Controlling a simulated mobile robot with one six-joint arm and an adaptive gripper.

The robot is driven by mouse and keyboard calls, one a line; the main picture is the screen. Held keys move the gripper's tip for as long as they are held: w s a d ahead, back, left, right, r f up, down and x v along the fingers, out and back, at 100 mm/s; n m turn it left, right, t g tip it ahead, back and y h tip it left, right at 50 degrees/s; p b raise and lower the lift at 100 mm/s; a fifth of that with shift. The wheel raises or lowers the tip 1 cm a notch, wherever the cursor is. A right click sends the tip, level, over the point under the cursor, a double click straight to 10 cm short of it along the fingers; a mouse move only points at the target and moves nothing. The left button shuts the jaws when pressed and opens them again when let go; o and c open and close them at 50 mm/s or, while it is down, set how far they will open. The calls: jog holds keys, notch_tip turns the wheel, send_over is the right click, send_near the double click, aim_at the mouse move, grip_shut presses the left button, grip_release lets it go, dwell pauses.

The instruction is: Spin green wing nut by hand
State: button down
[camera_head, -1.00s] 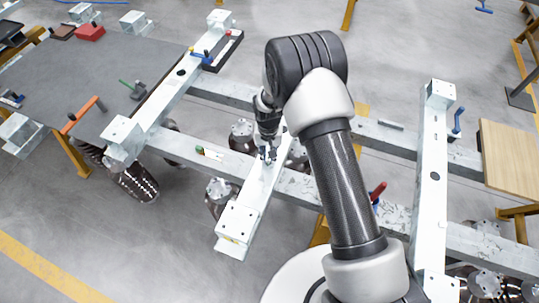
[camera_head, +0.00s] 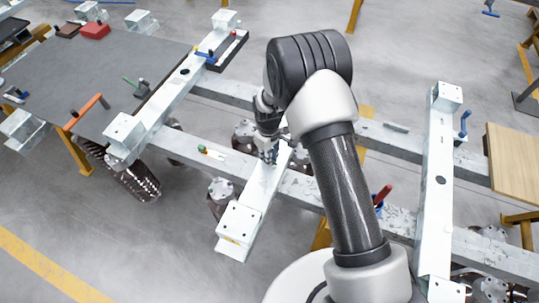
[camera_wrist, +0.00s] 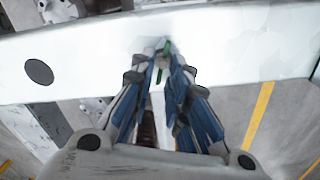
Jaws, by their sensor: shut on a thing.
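The green wing nut (camera_wrist: 167,48) shows in the wrist view as a small green piece on the white beam, between my fingertips. My gripper (camera_wrist: 160,62) is shut on it, with a blue-sided finger on either side. The fingers hide part of the nut. In the head view my gripper (camera_head: 268,155) points down onto the white crossbeam (camera_head: 252,195).
A red-handled clamp (camera_head: 382,195) stands to the right. A dark table (camera_head: 75,75) with tools is at the left.

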jog(key=n, duration=0.3)
jog(key=shift+s+a+n, duration=0.1)
jog(key=shift+s+n, duration=0.15)
jog(key=shift+n, duration=0.15)
jog(key=n, duration=0.3)
jog(key=shift+s+n, duration=0.2)
jog(key=shift+n, duration=0.1)
jog(key=n, duration=0.6)
jog(key=shift+s, duration=0.35)
jog(key=n, duration=0.4)
jog(key=shift+s+d+b, duration=0.15)
jog(key=shift+d+b, duration=0.05)
jog(key=shift+b, duration=0.1)
jog(key=n, duration=0.3)
jog(key=shift+s+d+n, duration=0.1)
jog(key=shift+d+n, duration=0.05)
jog(key=shift+n, duration=0.15)
jog(key=n, duration=0.3)
jog(key=shift+d+n, duration=0.2)
jog(key=shift+n, duration=0.1)
jog(key=shift+d+n+p, duration=0.15)
jog(key=shift+n+p, duration=0.5)
jog(key=shift+n, duration=0.95)
jog(key=shift+s, duration=0.1)
jog(key=shift+f, duration=0.1)
